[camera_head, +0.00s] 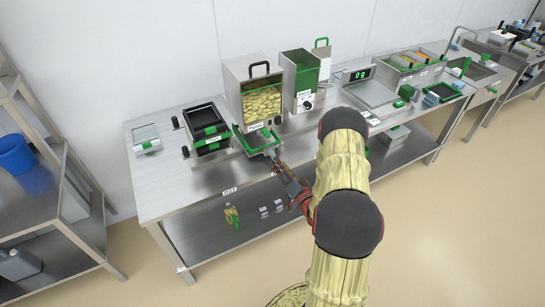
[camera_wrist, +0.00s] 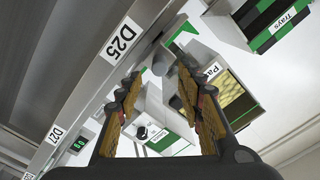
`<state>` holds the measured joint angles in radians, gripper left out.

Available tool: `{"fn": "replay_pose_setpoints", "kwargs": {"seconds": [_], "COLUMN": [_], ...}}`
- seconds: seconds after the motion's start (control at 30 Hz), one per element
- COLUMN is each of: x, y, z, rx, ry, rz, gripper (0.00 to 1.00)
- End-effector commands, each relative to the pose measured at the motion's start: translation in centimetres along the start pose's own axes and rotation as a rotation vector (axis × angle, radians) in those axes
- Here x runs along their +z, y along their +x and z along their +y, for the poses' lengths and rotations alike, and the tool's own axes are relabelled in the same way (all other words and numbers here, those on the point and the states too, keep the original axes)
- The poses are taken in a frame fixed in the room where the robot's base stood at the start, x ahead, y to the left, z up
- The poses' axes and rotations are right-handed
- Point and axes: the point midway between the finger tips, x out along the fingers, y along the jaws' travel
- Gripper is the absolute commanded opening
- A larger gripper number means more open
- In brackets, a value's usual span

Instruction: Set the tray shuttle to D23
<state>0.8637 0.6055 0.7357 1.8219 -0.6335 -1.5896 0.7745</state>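The tray shuttle appears to be the green-edged metal carrier (camera_head: 257,141) under the Pasta hopper; part of its green edge shows in the wrist view (camera_wrist: 184,36). My gripper (camera_head: 279,168) is at the front edge of the bench, just in front of the carrier. In the wrist view my gripper (camera_wrist: 158,78) has its two fingers spread, with nothing clearly held. A grey round knob (camera_wrist: 160,67) shows beyond the gap between the fingertips; contact cannot be told. A D25 label (camera_wrist: 123,39) is on the bench edge beside the fingers.
The Pasta hopper (camera_head: 255,101) stands behind the carrier, with a green-fronted hopper (camera_head: 302,76) to its right. Black trays (camera_head: 207,128) are stacked at left. A scale (camera_head: 371,92) stands further right. A D27 label (camera_wrist: 53,135) is further along the edge.

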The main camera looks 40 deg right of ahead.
Motion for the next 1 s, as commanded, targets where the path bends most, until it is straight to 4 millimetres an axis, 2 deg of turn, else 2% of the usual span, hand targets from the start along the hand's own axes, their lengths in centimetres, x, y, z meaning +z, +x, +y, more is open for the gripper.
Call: {"fn": "replay_pose_setpoints", "kwargs": {"seconds": [0.2, 0.43, 0.8, 1.0], "x": [0.2, 0.1, 0.0, 0.0], "y": [3.5, 6.0, 6.5, 6.5], "z": [0.1, 0.1, 0.0, 0.0], "rx": [-0.002, 0.001, 0.002, 0.002], "ry": [-0.003, -0.002, -0.002, -0.002], "rz": [0.000, 0.000, 0.000, 0.000], "gripper": [0.38, 0.38, 0.37, 0.26]}}
